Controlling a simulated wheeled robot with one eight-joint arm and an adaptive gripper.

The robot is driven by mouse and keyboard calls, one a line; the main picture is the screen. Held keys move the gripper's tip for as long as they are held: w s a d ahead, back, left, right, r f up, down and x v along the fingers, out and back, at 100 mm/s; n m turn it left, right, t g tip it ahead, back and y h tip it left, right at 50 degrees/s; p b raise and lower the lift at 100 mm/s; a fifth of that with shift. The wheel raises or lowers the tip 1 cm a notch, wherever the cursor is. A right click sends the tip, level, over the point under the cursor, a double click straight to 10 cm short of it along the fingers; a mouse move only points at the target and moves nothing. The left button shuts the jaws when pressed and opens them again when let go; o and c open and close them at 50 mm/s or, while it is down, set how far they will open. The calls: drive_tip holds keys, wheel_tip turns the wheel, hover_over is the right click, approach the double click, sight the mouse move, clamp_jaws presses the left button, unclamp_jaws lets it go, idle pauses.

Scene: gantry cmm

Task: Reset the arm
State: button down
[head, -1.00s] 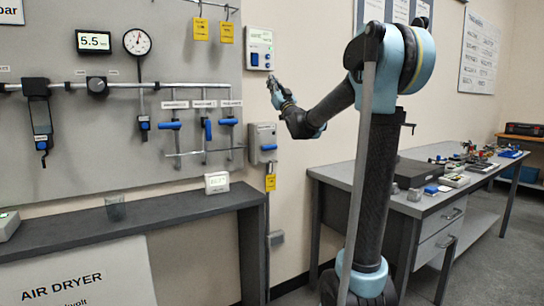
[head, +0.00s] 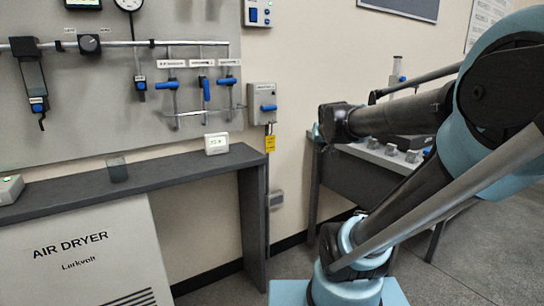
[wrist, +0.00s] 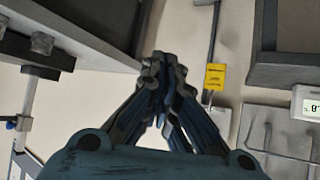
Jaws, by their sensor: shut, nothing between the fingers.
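My gripper (wrist: 163,72) shows in the wrist view with its two dark, blue-sided fingers closed together at the tips and nothing between them. In the head view my arm is folded low on the right, its forearm reaching left to a dark wrist joint in front of the workbench end. The fingers cannot be made out in the head view.
The workbench (head: 365,154) stands behind my forearm, with small grey blocks on it. A dark shelf (head: 160,172) with a white display box (head: 216,144) runs along the left wall. A blue-handled switch box (head: 262,104) and yellow tag (head: 270,144) hang between them.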

drive_tip(key=s+f+g, duration=0.4)
drive_tip(key=s+f, duration=0.4)
drive_tip(key=s, duration=0.4)
drive_tip(key=s+f+g, duration=0.4)
drive_tip(key=s+f, duration=0.5)
drive_tip(key=s, duration=0.3)
drive_tip(key=shift+s+d+f+n, duration=0.2)
drive_tip(key=shift+d+n, duration=0.1)
drive_tip(key=shift+d, duration=0.15)
drive_tip(key=shift+w, duration=0.1)
drive_tip(key=shift+w+f, duration=0.2)
drive_tip(key=shift+w, duration=0.2)
